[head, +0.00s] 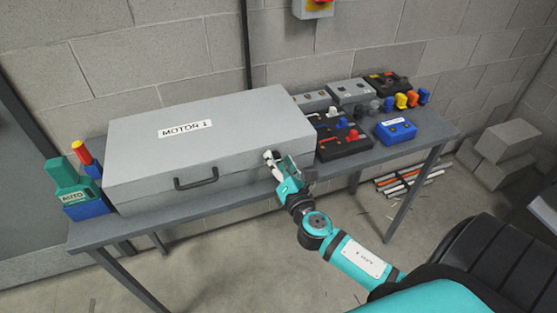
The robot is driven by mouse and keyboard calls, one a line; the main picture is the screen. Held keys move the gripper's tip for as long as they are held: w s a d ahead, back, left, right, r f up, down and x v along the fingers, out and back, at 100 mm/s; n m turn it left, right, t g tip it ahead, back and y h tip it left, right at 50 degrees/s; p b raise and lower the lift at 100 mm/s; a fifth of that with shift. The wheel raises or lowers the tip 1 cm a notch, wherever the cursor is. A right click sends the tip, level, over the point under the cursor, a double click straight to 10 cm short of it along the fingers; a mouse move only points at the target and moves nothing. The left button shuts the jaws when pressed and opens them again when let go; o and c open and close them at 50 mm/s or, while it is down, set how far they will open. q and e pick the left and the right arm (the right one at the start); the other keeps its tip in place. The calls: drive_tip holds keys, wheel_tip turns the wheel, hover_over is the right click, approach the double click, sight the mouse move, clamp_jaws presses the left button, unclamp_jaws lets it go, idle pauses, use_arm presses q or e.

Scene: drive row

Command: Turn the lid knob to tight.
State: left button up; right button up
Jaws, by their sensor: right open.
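The grey box labelled MOTOR 1 (220,97) stands on the table with its lid down. A dark handle (196,179) sits on its front face. My right gripper (274,160) is at the box's front right corner, with its jaws open. A small light-coloured part shows by the fingertips, and I cannot tell whether it is the lid knob or part of the gripper. The lid knob and any tight mark cannot be made out. I cannot tell whether the gripper touches the box. My left gripper is not in view.
The grey table (235,203) carries a green AUTO block (66,180) at left. Right of the box are a dark tray with coloured knobs (342,150), a blue block (396,131) and grey boxes (349,91). Concrete blocks (503,143) lie on the floor at right.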

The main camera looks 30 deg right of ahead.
clamp_jaws()
idle(0.4)
